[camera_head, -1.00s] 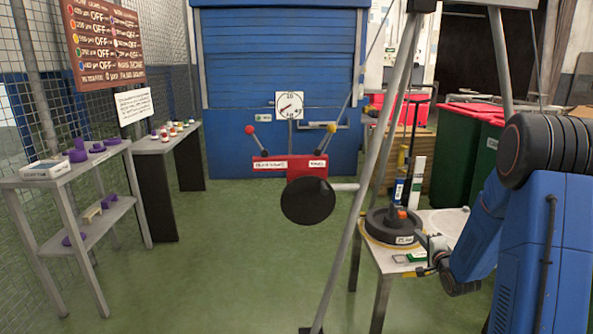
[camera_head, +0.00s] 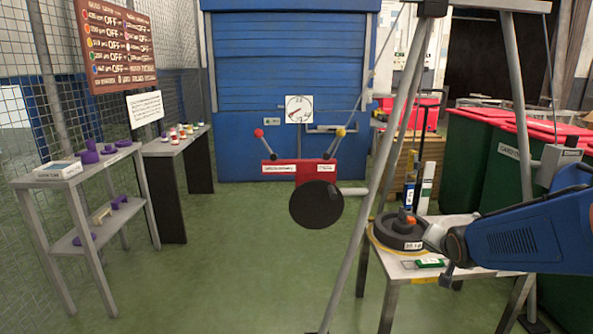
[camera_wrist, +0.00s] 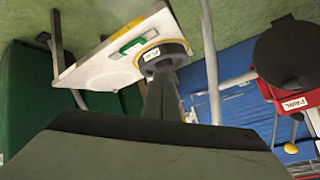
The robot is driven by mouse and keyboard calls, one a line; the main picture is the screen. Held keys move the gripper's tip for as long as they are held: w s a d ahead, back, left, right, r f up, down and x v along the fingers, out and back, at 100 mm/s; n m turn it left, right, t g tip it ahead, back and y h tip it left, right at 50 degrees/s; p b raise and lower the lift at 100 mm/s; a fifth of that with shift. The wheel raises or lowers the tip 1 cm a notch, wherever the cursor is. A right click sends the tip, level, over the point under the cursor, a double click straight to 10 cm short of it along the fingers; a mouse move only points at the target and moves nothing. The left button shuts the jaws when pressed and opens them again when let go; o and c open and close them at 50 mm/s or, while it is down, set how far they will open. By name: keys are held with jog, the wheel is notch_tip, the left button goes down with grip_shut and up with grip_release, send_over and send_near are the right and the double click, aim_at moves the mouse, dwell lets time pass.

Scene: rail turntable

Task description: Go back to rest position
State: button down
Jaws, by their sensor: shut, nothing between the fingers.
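My blue arm reaches in from the right in the head view. My gripper (camera_head: 440,240) is at its left end, close to the right side of the round dark turntable (camera_head: 402,236) on the small table. In the wrist view my gripper (camera_wrist: 165,88) is shut and empty, its dark fingers together in the middle. The turntable (camera_wrist: 164,55), with a white label, shows just beyond the fingertips there. I cannot tell whether they touch. An orange knob (camera_head: 403,216) sits on top of the turntable.
The small table (camera_head: 470,226) bears a green-and-white block (camera_head: 430,262). A grey pole frame (camera_head: 372,200) stands left of it. A red stand with a black disc (camera_head: 316,204) is in the middle. Shelves (camera_head: 97,172) line the left. Green bins (camera_head: 470,160) stand behind my arm. Open green floor lies in front.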

jog(key=s+a+n+g+y, duration=0.1)
jog(key=s+a+n, duration=0.3)
jog(key=s, duration=1.1)
jog(key=s+a+n+g, duration=0.4)
jog(key=s+a, duration=0.2)
jog(key=s, duration=0.9)
jog(key=shift+s+r+g+y, duration=0.25)
jog(key=shift+r+g+y, duration=0.05)
jog(key=shift+r+y, duration=0.15)
